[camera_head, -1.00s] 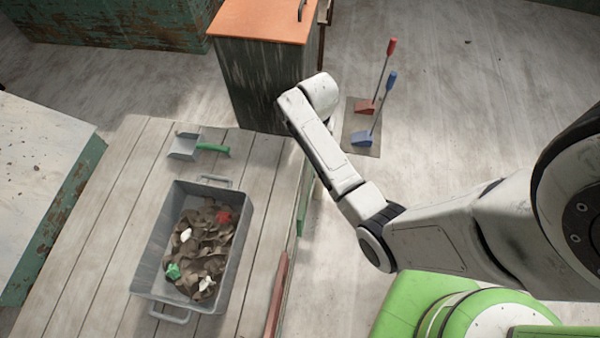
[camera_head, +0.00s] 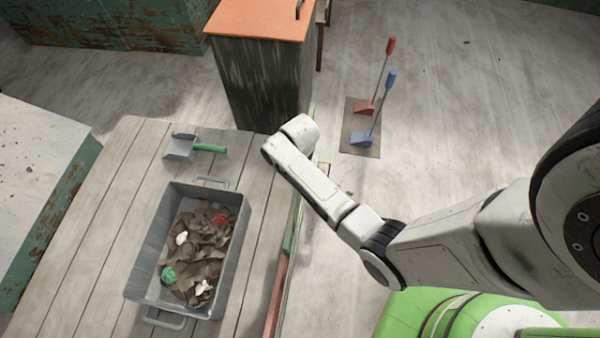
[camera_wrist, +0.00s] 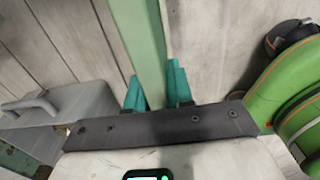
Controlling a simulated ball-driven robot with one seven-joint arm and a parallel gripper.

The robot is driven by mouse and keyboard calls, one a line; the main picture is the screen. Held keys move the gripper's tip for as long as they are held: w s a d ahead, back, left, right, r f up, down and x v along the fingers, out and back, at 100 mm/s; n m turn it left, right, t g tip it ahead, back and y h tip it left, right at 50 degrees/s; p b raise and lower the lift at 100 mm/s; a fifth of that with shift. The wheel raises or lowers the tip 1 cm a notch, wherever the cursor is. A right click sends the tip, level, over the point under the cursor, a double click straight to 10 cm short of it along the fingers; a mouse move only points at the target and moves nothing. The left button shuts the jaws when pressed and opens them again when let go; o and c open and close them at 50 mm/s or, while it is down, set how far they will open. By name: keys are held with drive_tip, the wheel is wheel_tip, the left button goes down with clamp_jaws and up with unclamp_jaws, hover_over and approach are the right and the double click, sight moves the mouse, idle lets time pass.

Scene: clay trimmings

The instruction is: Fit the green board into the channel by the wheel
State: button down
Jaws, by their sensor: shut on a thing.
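In the wrist view, my gripper (camera_wrist: 157,92) has teal fingers on either side of a long pale green board (camera_wrist: 145,40). It is shut on the board, which runs away from the fingers to the top edge of the picture. In the head view my arm reaches over the right edge of the wooden table, and its links hide the gripper. A narrow green strip (camera_head: 290,235) shows along that table edge; I cannot tell whether it is the board or part of the table. I can make out neither the wheel nor the channel.
A grey tub (camera_head: 146,270) of brown clay scraps stands on the plank table (camera_head: 90,250); a green-handled dustpan (camera_head: 181,147) lies behind it. An orange-topped cabinet (camera_head: 258,22) stands beyond. Red and blue long-handled tools (camera_head: 362,138) stand on a dark floor mat.

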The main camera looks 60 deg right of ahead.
drive_tip(key=shift+d, duration=0.1)
drive_tip(key=c, duration=1)
unclamp_jaws()
drive_tip(key=shift+d+r, duration=0.1)
drive_tip(key=shift+w, duration=0.1)
wheel_tip(320, 180, up, 12)
drive_tip(key=p, duration=0.3)
drive_tip(key=s+a+r+m, duration=0.2)
drive_tip(key=s+a+m, duration=0.3)
drive_tip(key=m, duration=0.6)
drive_tip(key=s+a+r+m+t, duration=0.1)
drive_tip(key=s+a+r+m, duration=0.2)
drive_tip(key=s+a+m, duration=0.3)
drive_tip(key=s+m, duration=0.2)
drive_tip(key=m, duration=0.3)
drive_tip(key=shift+s+a+r, duration=0.2)
drive_tip(key=shift+s, duration=0.2)
